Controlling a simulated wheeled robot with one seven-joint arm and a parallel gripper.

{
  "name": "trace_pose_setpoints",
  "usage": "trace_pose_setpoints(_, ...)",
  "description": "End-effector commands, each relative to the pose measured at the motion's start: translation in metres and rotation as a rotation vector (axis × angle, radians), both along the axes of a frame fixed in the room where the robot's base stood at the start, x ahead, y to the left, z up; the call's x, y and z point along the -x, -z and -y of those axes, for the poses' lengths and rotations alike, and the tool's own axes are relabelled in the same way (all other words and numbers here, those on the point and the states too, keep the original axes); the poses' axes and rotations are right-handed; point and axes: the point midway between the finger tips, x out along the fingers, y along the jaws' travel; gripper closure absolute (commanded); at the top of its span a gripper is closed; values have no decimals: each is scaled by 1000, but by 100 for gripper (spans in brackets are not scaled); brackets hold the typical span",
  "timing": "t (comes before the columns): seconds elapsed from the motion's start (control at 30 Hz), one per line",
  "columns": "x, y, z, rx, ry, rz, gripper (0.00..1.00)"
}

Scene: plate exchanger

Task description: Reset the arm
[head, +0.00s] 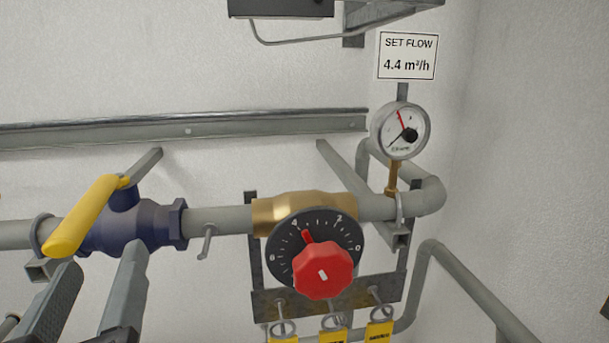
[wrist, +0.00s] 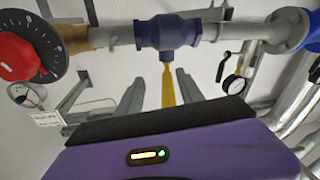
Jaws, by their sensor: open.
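My gripper (head: 100,258) shows at the lower left of the head view as two grey fingers spread apart, with nothing between them. In the wrist view the two fingers (wrist: 117,76) are also apart and empty. They point toward the wall, just below the blue valve (head: 140,222) and its yellow lever (head: 82,216) in the head view. The lever sticks out toward the camera, crosswise to the pipe. The lever also shows in the wrist view (wrist: 168,88), with no finger seen closed around it. The purple housing of my gripper fills the bottom of the wrist view.
A red knob (head: 323,272) on a black dial, its pointer near 4, stands right of the lever. A gauge (head: 398,131) hangs below a sign (head: 407,56) reading 4.4 m³/h. Yellow tags (head: 380,332) and pipes lie below. A rail (head: 190,130) crosses the wall.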

Motion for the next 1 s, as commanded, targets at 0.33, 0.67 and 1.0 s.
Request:
trace_pose_setpoints(0.33,-48,108,66,192,22,80,55)
trace_pose_setpoints(0.67,-47,223,164,287,22,28,55)
trace_pose_setpoints(1.0,14,314,268,246,67,-116,55)
